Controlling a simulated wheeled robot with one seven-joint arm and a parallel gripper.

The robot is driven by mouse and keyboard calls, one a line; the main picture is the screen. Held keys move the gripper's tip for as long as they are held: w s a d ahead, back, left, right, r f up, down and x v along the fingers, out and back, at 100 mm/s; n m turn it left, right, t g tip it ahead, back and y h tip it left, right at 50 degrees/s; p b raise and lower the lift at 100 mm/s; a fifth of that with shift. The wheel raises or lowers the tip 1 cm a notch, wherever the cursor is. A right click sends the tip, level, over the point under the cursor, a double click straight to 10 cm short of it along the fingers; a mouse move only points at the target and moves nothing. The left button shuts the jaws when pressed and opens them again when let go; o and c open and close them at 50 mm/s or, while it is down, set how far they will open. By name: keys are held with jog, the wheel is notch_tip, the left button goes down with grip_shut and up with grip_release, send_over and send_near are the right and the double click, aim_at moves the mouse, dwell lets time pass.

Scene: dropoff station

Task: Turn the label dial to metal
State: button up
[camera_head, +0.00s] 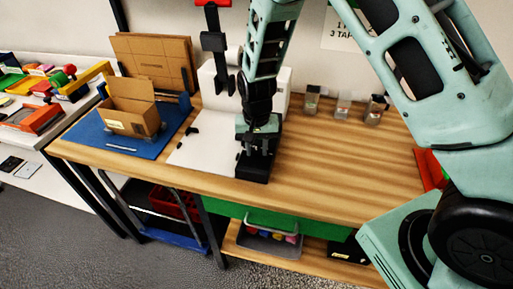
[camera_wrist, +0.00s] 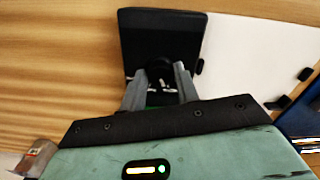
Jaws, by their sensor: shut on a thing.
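The label dial (camera_wrist: 159,66) is a dark round knob on a black box (camera_wrist: 160,28). In the head view the black box (camera_head: 253,168) sits near the front edge of the wooden table, at the right side of a white sheet. My gripper (camera_head: 255,143) points down onto it. In the wrist view the two grey fingers of my gripper (camera_wrist: 161,78) are on either side of the knob and shut on it. The fingers hide part of the knob. No label text or pointer can be read, so the dial's setting cannot be told.
An open cardboard box (camera_head: 131,112) stands on a blue mat (camera_head: 115,145) at the left. Several small jars (camera_head: 343,106) stand at the table's back. A black and red tool (camera_head: 214,42) hangs above a white device.

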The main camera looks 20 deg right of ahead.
aim_at(257, 150)
dwell(0.5)
jog(key=o, duration=1)
jog(key=shift+c, duration=0.2)
jog(key=shift+r, duration=0.1)
notch_tip(257, 150, up, 17)
jog(key=b, duration=0.2)
jog(key=shift+r, duration=0.15)
jog(key=s+a+n, duration=0.3)
jog(key=s+n, duration=0.3)
jog(key=s, duration=0.7)
jog(key=s+a+n, duration=0.3)
jog(key=s+n, duration=0.2)
jog(key=s, duration=0.9)
jog(key=shift+a+n+y, duration=0.2)
jog(key=shift+n+y, duration=0.1)
jog(key=shift+n, duration=0.1)
